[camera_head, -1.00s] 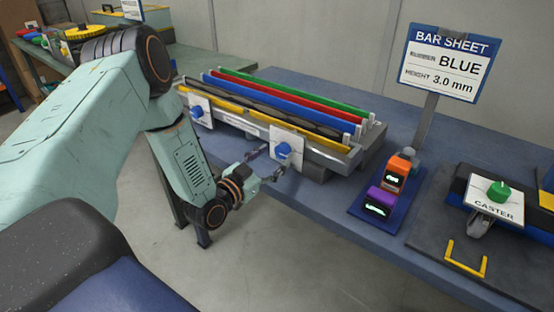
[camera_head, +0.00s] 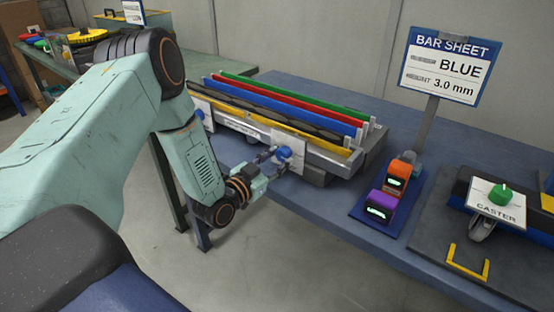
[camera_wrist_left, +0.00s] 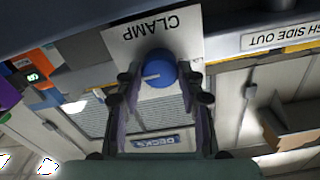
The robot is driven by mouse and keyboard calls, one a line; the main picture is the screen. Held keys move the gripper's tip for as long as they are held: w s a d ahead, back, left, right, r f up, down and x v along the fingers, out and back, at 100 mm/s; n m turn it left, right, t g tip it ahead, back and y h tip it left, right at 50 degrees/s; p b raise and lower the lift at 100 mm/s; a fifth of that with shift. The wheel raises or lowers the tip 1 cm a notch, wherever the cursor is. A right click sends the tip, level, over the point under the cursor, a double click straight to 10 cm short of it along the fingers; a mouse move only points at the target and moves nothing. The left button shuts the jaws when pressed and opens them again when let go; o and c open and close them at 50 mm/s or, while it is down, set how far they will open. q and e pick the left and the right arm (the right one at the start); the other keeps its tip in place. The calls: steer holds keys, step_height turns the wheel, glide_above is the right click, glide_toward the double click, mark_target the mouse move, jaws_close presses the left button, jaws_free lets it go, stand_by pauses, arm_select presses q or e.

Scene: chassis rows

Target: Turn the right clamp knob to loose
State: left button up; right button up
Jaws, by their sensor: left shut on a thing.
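The right clamp knob is a blue round knob (camera_head: 285,153) on a white plate (camera_head: 297,164) at the front right of the bar rack. In the left wrist view the knob (camera_wrist_left: 157,70) has a pale pointer line and sits below the upside-down word CLAMP. My left gripper (camera_head: 274,155) has its fingers on either side of the knob and is shut on it. The fingers also show in the left wrist view (camera_wrist_left: 159,84). The left clamp knob (camera_head: 200,114) is partly hidden behind my left arm. My right gripper is not in view.
The rack holds green, red, blue, black and yellow bars (camera_head: 290,105). A sign (camera_head: 444,66) reads BLUE, 3.0 mm. Orange (camera_head: 397,174) and purple (camera_head: 382,205) gauges stand on a blue mat right of the rack.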

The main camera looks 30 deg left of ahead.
arm_select(q)
steer(key=shift+c, duration=1)
